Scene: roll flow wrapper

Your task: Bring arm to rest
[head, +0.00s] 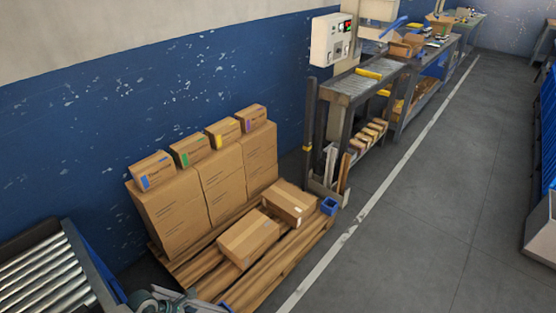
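A grey mechanical part (172,300), which looks like a piece of my own arm, shows at the bottom edge, left of centre. It is cut off by the frame, and I cannot tell which arm it belongs to. No gripper fingertips can be made out, and nothing is seen held. The part appears in front of the near end of a wooden pallet (265,272) carrying cardboard boxes.
A roller conveyor (45,272) stands at lower left. Tall cartons (170,208) with small boxes on top line the blue wall; two flat boxes (248,238) lie in front. A metal workbench (350,88) and control box (332,40) stand beyond.

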